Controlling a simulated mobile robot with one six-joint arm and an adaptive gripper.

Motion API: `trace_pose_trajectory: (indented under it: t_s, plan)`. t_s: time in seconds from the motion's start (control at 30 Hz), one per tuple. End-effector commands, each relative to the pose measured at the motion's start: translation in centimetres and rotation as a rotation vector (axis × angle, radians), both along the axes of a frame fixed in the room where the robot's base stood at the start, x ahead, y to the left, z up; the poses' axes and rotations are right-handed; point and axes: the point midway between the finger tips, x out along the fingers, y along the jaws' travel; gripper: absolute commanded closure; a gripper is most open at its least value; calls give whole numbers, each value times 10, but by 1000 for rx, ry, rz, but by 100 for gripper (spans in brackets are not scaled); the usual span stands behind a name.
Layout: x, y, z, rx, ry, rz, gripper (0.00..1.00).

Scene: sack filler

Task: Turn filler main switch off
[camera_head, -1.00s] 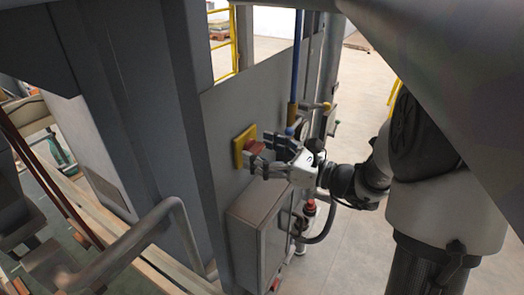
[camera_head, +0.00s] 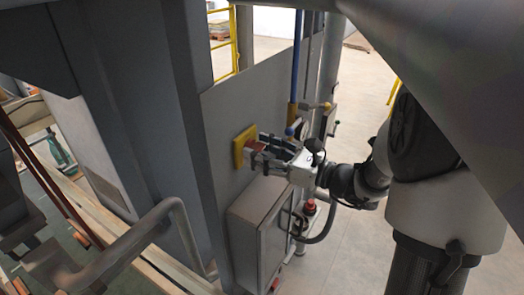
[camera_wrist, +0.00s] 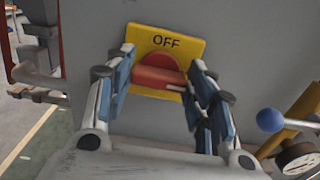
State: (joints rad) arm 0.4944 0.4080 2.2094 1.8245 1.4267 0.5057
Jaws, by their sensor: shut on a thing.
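The main switch is a red knob (camera_wrist: 158,74) on a yellow plate (camera_wrist: 192,45) marked OFF along its top edge in the wrist view. In the head view the yellow plate (camera_head: 239,152) is fixed to the grey panel, with the red knob (camera_head: 255,146) partly covered by my fingers. My gripper (camera_wrist: 164,72) has one finger on each side of the knob's red handle and is shut on it. The handle lies roughly crosswise below the OFF lettering. In the head view my gripper (camera_head: 259,153) reaches the switch from the right.
A grey box (camera_head: 258,228) sticks out of the panel below my gripper. A blue ball-ended lever (camera_wrist: 270,120) and a round gauge (camera_wrist: 298,160) are close on the right. A grey handrail (camera_head: 120,245) stands in front at the lower left.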

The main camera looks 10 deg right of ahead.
Motion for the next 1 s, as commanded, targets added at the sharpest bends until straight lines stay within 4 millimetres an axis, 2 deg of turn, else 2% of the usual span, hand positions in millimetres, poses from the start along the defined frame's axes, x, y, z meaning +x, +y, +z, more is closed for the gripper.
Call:
trace_pose_trajectory:
  t_s: [0.37,1.0]
  plan:
    - [0,0,-3,-72,-74,0,74]
    - [-2,2,-7,-477,-479,-1,74]
